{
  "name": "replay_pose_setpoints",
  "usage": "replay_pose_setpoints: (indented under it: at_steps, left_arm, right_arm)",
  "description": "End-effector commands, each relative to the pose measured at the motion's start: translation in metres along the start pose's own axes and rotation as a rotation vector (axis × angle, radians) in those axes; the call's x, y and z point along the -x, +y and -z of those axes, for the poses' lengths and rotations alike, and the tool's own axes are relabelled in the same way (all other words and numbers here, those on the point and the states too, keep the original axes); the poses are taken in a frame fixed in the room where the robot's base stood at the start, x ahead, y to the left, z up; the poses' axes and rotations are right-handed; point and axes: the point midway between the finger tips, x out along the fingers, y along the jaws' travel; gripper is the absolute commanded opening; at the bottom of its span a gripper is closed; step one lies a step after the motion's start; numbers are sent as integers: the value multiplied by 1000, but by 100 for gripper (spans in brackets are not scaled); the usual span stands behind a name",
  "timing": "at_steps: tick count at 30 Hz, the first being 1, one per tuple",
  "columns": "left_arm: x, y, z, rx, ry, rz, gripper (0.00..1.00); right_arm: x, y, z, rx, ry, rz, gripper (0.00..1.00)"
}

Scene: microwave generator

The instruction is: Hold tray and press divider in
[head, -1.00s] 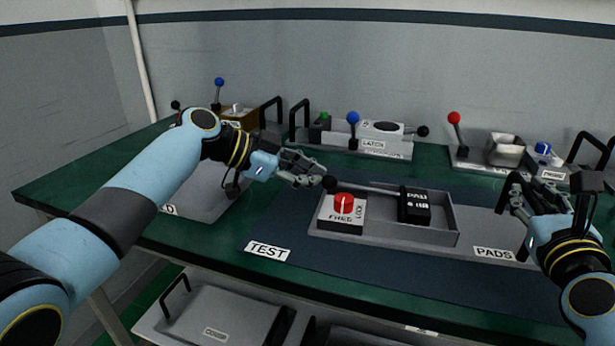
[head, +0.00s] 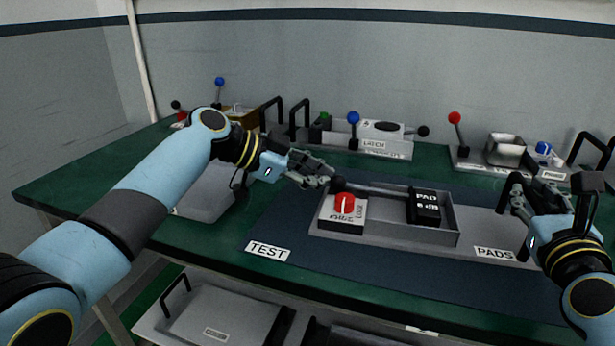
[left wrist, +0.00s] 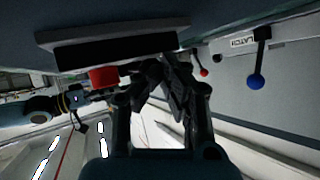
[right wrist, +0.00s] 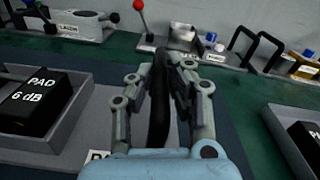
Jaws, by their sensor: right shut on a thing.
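The grey tray (head: 385,239) lies on the dark mat and holds a black block marked PAD 6 dB (head: 424,207). The block also shows in the right wrist view (right wrist: 38,103). A thin rod (head: 380,190) runs from a black ball (head: 338,184) to the block, behind the red knob (head: 345,202). My left gripper (head: 328,180) has its fingers together at the ball's left side, seemingly touching it; the fingers also meet in the left wrist view (left wrist: 163,68). My right gripper (head: 515,190) is shut on an upright black handle (right wrist: 160,100) at the PADS end.
Lever units with a blue ball (head: 353,117) and a red ball (head: 454,118) stand behind the tray. Black loop handles (head: 300,113) rise at the back left. The mat in front of the tray is clear, apart from the TEST label (head: 268,251).

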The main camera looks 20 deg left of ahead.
Motion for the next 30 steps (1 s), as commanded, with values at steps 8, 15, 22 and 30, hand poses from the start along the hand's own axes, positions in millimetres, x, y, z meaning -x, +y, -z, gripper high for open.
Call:
replay_pose_setpoints:
  at_steps: [8, 15, 22, 30]
  left_arm:
    - [-1, 0, 1, 0, 2, 0, 0]
    - [-7, 4, 6, -1, 3, -1, 0]
    - [-12, 6, 9, -1, 2, -1, 0]
    - [-12, 6, 9, 0, 2, -1, 0]
  right_arm:
    - [2, 3, 7, 0, 15, -7, 0]
    - [2, 3, 7, 0, 15, -7, 0]
    - [2, 3, 7, -1, 15, -7, 0]
    - [2, 3, 7, -1, 15, -7, 0]
